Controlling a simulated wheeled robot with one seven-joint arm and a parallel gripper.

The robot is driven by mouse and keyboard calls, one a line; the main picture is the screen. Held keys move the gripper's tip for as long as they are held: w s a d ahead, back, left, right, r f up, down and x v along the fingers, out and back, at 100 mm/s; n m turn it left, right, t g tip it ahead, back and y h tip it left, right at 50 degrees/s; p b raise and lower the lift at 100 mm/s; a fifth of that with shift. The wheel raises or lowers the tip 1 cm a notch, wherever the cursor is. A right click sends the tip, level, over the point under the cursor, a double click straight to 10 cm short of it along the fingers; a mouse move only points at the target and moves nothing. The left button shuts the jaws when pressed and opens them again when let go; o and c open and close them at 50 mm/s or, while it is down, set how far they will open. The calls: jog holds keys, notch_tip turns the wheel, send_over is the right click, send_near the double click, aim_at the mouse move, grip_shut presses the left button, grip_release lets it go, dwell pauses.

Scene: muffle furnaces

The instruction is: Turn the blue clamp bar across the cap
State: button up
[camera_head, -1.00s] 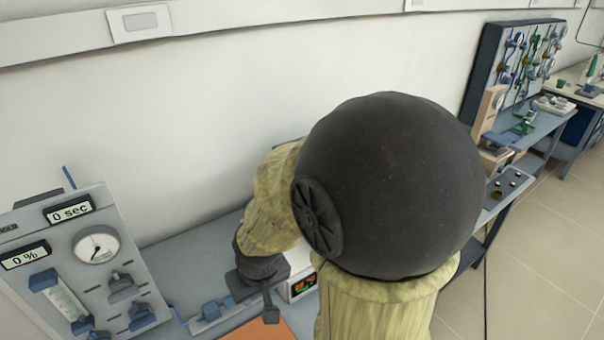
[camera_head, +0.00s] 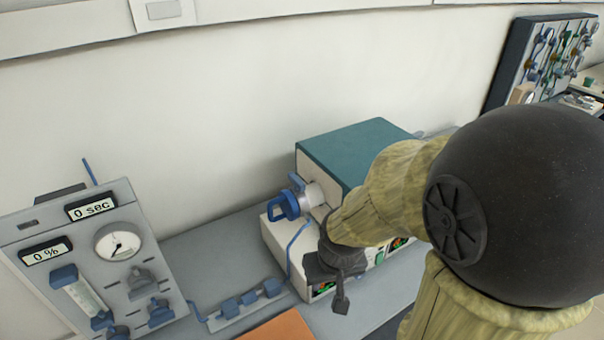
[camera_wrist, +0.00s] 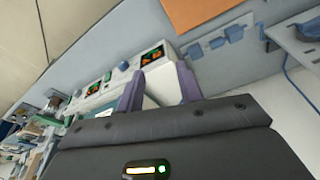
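The blue clamp bar (camera_head: 288,204) sits at the front end of the pale round cap (camera_head: 316,194), on the left end of the teal-topped furnace (camera_head: 350,146). My gripper (camera_head: 341,300) is in front of the furnace, to the right of and below the clamp bar in the picture, apart from it. In the wrist view my gripper's two purple fingers (camera_wrist: 159,85) are spread with a gap between them and hold nothing. The clamp bar and cap cannot be made out in the wrist view. My arm covers the furnace's right front.
A gas panel (camera_head: 85,262) with a gauge and blue knobs stands at the left. Blue valves (camera_head: 250,297) lie on the grey bench (camera_head: 205,248) beside an orange sheet (camera_head: 280,327). The wall is behind the furnace. A tool board (camera_head: 540,55) stands at the back right.

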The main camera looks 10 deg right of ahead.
jog(key=o, duration=1.1)
jog(key=shift+w+r+m+p, duration=0.4)
jog(key=shift+w+r+p, duration=0.15)
jog(key=shift+w+r, duration=0.4)
jog(key=w+r+m+p, duration=0.2)
jog(key=w+r, duration=0.1)
jog(key=w, duration=0.2)
jog(key=w+r+m+g+p, duration=0.1)
jog(key=w+r+m+p, duration=0.1)
jog(key=w+r, duration=0.2)
jog(key=w+d+r+m+p, duration=0.1)
jog(key=w+r+m+p, duration=0.1)
jog(key=w, duration=0.5)
jog(key=shift+w+d+r+m+p, duration=0.1)
jog(key=shift+w+r+m+p, duration=0.15)
jog(key=shift+r, duration=0.2)
jog(key=shift+w+r+m+p, duration=0.15)
jog(key=shift+r+m, duration=0.1)
jog(key=shift+r, duration=0.2)
jog(key=w+r+m+p, duration=0.2)
jog(key=w+r, duration=0.1)
jog(key=w+r+m+g+p, duration=0.1)
jog(key=w+r+m, duration=0.1)
jog(key=w+r, duration=0.1)
jog(key=w+a+r+m+p, duration=0.1)
jog(key=w+r+m+p, duration=0.1)
jog(key=w, duration=0.3)
jog(key=shift+w+a+r+m+g+p, duration=0.1)
jog(key=shift+w+r+m+g+p, duration=0.05)
jog(key=shift+r+m+g+p, duration=0.3)
